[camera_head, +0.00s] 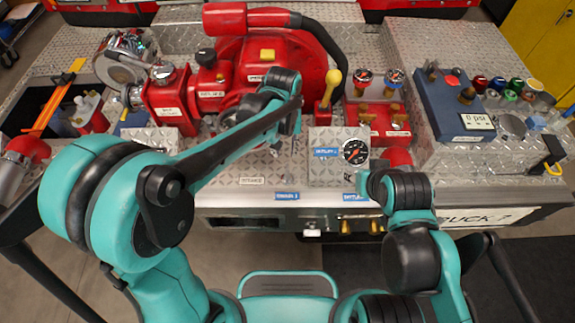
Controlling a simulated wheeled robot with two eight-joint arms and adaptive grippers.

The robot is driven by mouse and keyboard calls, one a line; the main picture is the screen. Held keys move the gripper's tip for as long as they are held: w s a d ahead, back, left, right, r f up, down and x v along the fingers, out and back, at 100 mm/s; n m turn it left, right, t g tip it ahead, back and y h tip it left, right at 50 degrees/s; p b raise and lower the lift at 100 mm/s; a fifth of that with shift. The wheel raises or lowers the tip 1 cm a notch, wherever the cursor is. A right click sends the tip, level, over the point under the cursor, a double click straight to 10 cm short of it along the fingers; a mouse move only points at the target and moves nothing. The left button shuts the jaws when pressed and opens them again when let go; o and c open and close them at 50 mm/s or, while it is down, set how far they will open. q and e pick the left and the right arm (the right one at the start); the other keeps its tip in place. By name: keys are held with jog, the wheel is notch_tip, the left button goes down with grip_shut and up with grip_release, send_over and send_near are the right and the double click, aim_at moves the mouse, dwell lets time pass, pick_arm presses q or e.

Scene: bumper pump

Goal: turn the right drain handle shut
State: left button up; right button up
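Two small brass fittings sit side by side low on the bumper's front face, a left one (347,227) and a right one (376,227). I cannot tell for sure which part is the right drain handle or how it is turned. My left gripper (285,122) is above the deck in front of the red pump, well away from these fittings. It is small and partly hidden by its own arm, so its fingers cannot be made out. My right arm's teal and black links stand at the bumper edge, just right of and above the fittings. My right gripper's fingers are hidden.
The red pump (268,73) and a yellow-knobbed lever (331,86) stand behind. A pressure gauge (355,151) sits on a metal panel above the fittings. Floor is open below the bumper.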

aim_at(287, 172)
pick_arm(q)
jog(key=f+b, duration=0.1)
jog(key=f, duration=0.3)
jog(key=f+b, duration=0.2)
jog(key=f, duration=0.2)
jog(key=f+b, duration=0.1)
jog(key=f, duration=0.3)
jog(key=shift+w+d+f, duration=0.1)
jog(key=shift+d+f, duration=0.2)
jog(key=shift+d, duration=0.05)
grip_shut()
